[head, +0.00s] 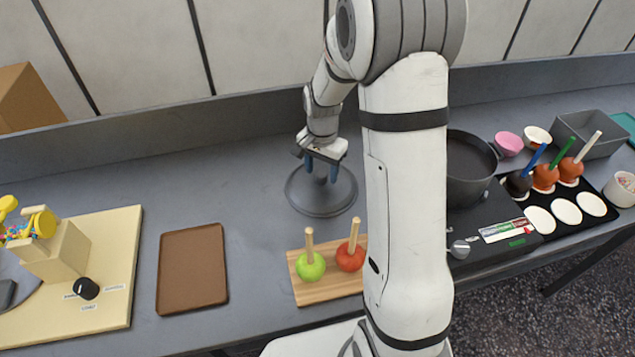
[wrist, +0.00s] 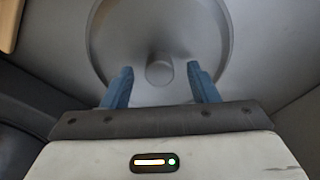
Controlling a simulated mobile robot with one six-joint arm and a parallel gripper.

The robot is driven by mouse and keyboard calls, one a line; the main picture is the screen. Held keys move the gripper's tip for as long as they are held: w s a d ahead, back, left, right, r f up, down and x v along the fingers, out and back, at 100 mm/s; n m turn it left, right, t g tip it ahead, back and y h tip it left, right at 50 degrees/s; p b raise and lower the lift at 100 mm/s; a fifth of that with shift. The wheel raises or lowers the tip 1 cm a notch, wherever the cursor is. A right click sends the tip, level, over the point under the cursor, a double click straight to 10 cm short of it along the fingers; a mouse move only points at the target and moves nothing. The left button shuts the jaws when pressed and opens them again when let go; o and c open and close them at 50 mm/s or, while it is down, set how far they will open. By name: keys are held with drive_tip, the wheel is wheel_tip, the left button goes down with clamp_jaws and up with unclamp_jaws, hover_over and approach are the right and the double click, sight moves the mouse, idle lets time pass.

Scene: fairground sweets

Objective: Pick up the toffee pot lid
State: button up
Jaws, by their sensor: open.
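The toffee pot lid (head: 318,207) is a round dark grey disc lying on the counter, left of the black pot (head: 468,170). My gripper (head: 322,176) is above the lid with its blue fingers pointing down. In the wrist view the lid (wrist: 110,55) has a raised rim and a short round knob (wrist: 160,70) at its middle. My open gripper (wrist: 160,85) has one finger on each side of the knob, with a gap on both sides. I cannot tell exactly how high the fingertips are over the lid.
A wooden board (head: 312,292) with a green apple (head: 310,267) and a red apple (head: 350,257) on sticks lies in front of the lid. A brown tray (head: 192,270) lies to the left. A black stove (head: 490,235) bears the pot. Counter between tray and lid is clear.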

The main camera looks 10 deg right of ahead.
drive_tip(key=shift+f, duration=0.3)
drive_tip(key=shift+c, duration=0.4)
clamp_jaws()
